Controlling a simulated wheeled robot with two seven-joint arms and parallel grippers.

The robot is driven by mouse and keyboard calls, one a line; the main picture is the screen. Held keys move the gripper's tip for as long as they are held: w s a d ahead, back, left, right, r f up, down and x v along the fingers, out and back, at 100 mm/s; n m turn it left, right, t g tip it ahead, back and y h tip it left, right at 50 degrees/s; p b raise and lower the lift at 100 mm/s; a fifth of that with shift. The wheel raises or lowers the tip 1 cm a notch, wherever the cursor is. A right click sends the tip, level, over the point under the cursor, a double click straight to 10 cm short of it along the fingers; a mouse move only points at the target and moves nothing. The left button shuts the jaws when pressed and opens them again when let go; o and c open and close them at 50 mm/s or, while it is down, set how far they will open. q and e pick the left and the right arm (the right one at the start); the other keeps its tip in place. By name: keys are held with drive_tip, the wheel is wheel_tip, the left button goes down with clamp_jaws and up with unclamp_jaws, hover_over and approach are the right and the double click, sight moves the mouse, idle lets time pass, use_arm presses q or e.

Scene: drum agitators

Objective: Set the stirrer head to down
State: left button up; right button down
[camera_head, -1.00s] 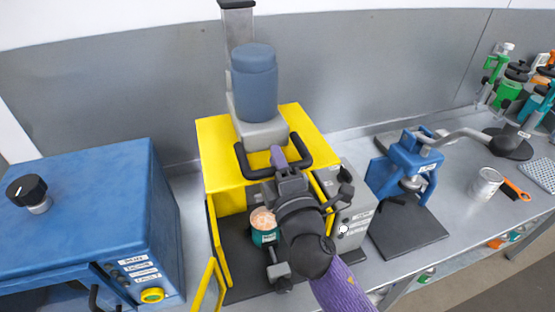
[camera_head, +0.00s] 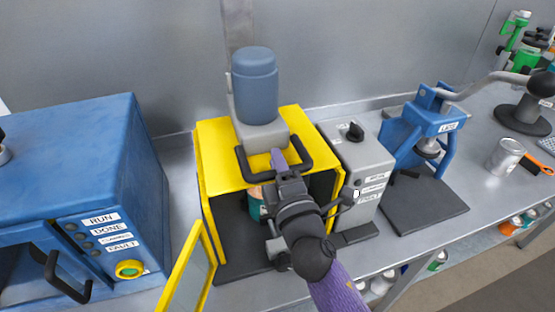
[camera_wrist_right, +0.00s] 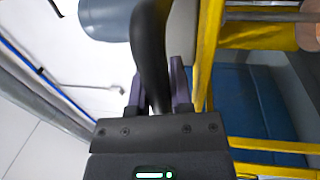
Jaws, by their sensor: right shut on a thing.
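The stirrer has a yellow head (camera_head: 222,152) with a blue-grey motor (camera_head: 255,85) on top, on a grey column (camera_head: 238,30). Its black U-shaped handle (camera_head: 243,164) sticks out at the front. My right gripper (camera_head: 284,166) is shut on the handle's front bar; in the right wrist view the black bar (camera_wrist_right: 152,50) runs between my purple fingertips (camera_wrist_right: 158,88). Below the head, a teal can (camera_head: 256,207) stands inside the yellow frame, partly hidden by the head's edge and my arm. My left gripper is not in view.
A yellow-framed door (camera_head: 187,272) stands open at the front left. A blue cabinet (camera_head: 75,150) is on the left. A grey control box (camera_head: 362,178) with a black knob and a blue press (camera_head: 432,125) stand to the right. A silver can (camera_head: 507,156) is farther right.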

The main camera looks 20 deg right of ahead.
wheel_tip(320, 180, down, 3)
drive_tip(key=shift+r+b, duration=0.15)
drive_tip(key=shift+b, duration=0.55)
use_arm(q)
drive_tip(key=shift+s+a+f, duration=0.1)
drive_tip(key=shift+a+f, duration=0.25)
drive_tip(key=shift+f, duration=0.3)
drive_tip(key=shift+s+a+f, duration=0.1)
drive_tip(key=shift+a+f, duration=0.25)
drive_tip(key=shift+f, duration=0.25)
use_arm(e)
drive_tip(key=c, duration=0.8)
unclamp_jaws()
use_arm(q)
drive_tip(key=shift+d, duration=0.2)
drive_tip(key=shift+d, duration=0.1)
use_arm(e)
drive_tip(key=shift+s, duration=0.1)
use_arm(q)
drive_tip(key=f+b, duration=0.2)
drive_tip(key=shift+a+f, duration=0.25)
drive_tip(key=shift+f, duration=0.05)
use_arm(e)
drive_tip(key=s+f, duration=0.1)
drive_tip(key=s, duration=0.8)
drive_tip(key=shift+s+d+f, duration=0.15)
drive_tip(key=shift+s+f, duration=0.15)
drive_tip(key=shift+f, duration=0.05)
